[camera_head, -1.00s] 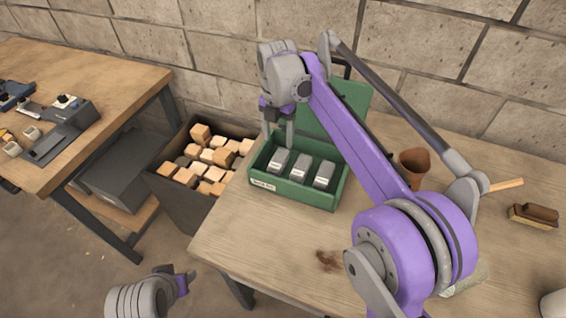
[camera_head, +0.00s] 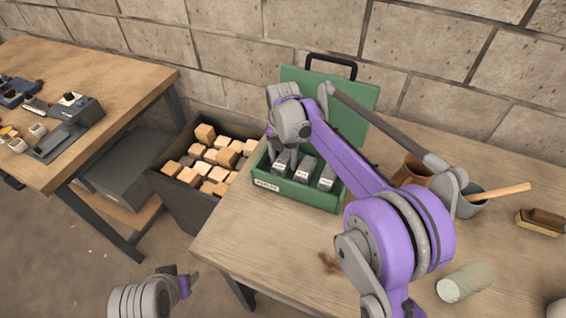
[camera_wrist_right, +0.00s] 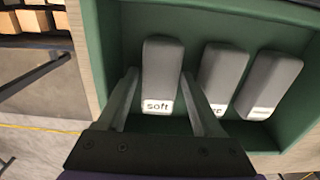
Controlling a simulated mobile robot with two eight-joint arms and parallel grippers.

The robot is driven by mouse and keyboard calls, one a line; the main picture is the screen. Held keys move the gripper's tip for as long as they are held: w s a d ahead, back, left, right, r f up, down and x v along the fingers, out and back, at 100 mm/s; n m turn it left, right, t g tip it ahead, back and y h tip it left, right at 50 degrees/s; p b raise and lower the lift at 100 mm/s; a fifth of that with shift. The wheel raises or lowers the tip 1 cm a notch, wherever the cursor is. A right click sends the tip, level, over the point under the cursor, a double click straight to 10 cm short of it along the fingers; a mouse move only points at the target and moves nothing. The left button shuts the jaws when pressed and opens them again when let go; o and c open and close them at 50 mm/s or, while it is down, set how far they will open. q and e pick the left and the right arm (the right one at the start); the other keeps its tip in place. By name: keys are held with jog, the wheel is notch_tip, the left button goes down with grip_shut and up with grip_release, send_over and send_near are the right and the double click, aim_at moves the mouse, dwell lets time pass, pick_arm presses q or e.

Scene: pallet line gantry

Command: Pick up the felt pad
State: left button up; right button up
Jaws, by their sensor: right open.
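A green case (camera_head: 300,197) with its lid up stands on the wooden table. Three grey pads with white labels lie side by side in it. In the right wrist view the left pad (camera_wrist_right: 161,68) is labelled "soft". The middle pad (camera_wrist_right: 224,80) has a partly hidden label, and the right pad (camera_wrist_right: 269,88) one too blurred to read. None is visibly marked felt. My right gripper (camera_wrist_right: 159,84) is open, its fingers on either side of the "soft" pad. My left gripper (camera_head: 188,281) is low at the left, away from the table; its jaws are unclear.
A dark bin (camera_head: 182,203) of wooden blocks stands left of the table. A brown pot (camera_head: 411,172), a grey pot with a wooden handle (camera_head: 500,192), a brush (camera_head: 541,221) and a pale roll (camera_head: 465,282) stand or lie to the right. The case's raised lid (camera_head: 352,100) is behind.

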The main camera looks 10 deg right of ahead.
aim_at(283, 160)
grip_shut()
dwell(0.3)
notch_tip(283, 160, up, 10)
jog(key=shift+p, duration=0.3)
dwell(0.3)
jog(key=shift+c, duration=2.2)
grip_release()
jog(key=c, duration=0.5)
jog(key=shift+s+f, duration=0.1)
jog(key=shift+s, duration=0.05)
